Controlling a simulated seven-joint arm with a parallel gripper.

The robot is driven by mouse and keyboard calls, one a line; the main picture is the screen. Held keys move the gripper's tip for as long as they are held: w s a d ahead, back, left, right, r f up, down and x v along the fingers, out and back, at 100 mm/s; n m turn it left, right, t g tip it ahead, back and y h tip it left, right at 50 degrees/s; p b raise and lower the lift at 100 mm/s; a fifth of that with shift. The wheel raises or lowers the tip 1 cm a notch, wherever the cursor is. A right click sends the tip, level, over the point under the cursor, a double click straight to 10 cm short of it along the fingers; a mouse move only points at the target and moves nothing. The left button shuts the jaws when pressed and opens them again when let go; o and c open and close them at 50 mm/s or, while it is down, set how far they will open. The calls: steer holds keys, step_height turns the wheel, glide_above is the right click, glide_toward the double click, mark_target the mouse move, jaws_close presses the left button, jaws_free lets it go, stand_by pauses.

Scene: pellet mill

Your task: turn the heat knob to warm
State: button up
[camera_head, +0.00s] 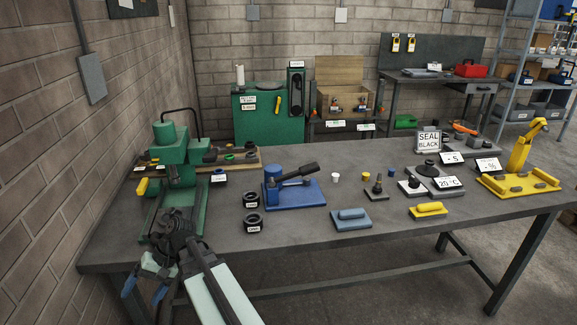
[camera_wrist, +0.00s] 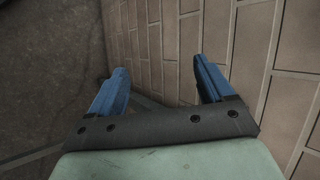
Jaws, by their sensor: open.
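My gripper (camera_head: 145,290) hangs at the front left edge of the bench, low and away from the devices on top. In the wrist view its two blue fingers (camera_wrist: 160,75) are apart, with nothing between them, and face the brick wall and floor. I cannot pick out a heat knob or any warm mark for sure. A small white-and-dark unit (camera_head: 412,188) stands at the right of the bench beside a display that seems to read 20 °C (camera_head: 448,183). A black round-based piece (camera_head: 428,169) stands behind them. All are far from my gripper.
The grey bench (camera_head: 310,235) also bears a green press (camera_head: 175,155), a blue lever press (camera_head: 293,190), black rings (camera_head: 252,198), a blue-grey block (camera_head: 351,218), a yellow block (camera_head: 429,210) and a yellow stand (camera_head: 520,183). A brick wall (camera_head: 50,140) is close on the left.

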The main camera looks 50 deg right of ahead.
steer(key=w+d+r+n+t+y, duration=0.1)
steer(key=w+d+r+t, duration=0.2)
steer(key=r, duration=1.2)
steer(key=w+d+r+t, duration=0.1)
steer(key=w+d+r, duration=0.3)
steer(key=r, duration=1)
steer(key=w+d+r+m+t+h, duration=0.1)
steer(key=d+r+m+h, duration=0.15)
steer(key=d, duration=0.75)
steer(key=w+d+r+m+t+h, duration=0.1)
steer(key=d+r, duration=0.3)
steer(key=d, duration=0.7)
steer(key=s+d+f+m+g+h, duration=0.1)
steer(key=s+d+f+m+h, duration=0.3)
steer(key=d, duration=0.7)
steer(key=s+d+m+g+y, duration=0.1)
steer(key=s+d+m, duration=0.1)
steer(key=s+d, duration=0.6)
steer(key=s+d+f+m+h, duration=0.2)
steer(key=s+d+m, duration=0.1)
steer(key=d, duration=1)
steer(key=m+g+h, duration=0.1)
steer(key=m+g, duration=0.5)
steer(key=m, duration=0.4)
glide_above(415, 178)
step_height(415, 178, down, 7)
step_height(415, 178, down, 13)
steer(key=shift+r, duration=0.1)
